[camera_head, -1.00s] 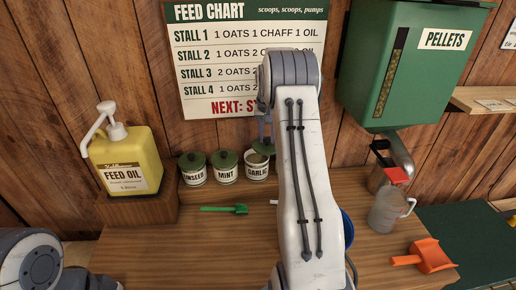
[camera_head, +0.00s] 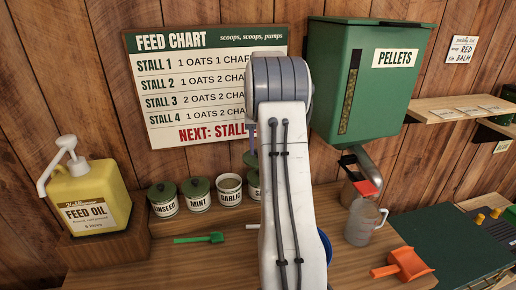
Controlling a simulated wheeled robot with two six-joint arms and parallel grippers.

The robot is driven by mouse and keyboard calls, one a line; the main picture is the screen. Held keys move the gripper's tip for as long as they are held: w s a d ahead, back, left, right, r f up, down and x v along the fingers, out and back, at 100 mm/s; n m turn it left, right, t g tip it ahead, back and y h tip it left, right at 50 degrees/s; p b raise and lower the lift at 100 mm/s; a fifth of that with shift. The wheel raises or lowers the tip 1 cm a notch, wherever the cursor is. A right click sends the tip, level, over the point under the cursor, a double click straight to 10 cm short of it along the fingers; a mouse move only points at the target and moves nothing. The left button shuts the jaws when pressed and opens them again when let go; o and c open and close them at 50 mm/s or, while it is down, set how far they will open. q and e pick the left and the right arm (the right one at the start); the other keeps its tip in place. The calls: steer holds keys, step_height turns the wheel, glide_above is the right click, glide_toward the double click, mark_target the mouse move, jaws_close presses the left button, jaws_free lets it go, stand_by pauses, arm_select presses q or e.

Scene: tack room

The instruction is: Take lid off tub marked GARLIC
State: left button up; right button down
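The tub marked GARLIC (camera_head: 230,193) stands on the bench, third from the left. Its top is open and a pale rim shows. A green lid (camera_head: 251,160) hangs above and to the right of it, clear of the tub. My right gripper (camera_head: 252,148) is mostly hidden behind my own forearm. Its visible part comes down onto the lid and appears shut on it. My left gripper is out of view.
Lidded LINSEED (camera_head: 164,205) and MINT (camera_head: 199,201) tubs stand left of GARLIC. Another tub (camera_head: 254,192) is partly hidden by my arm. FEED OIL (camera_head: 88,205) stands left.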

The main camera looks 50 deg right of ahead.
steer(key=shift+r+p, duration=1.2)
steer(key=shift+r, duration=0.2)
steer(key=shift+f, duration=0.1)
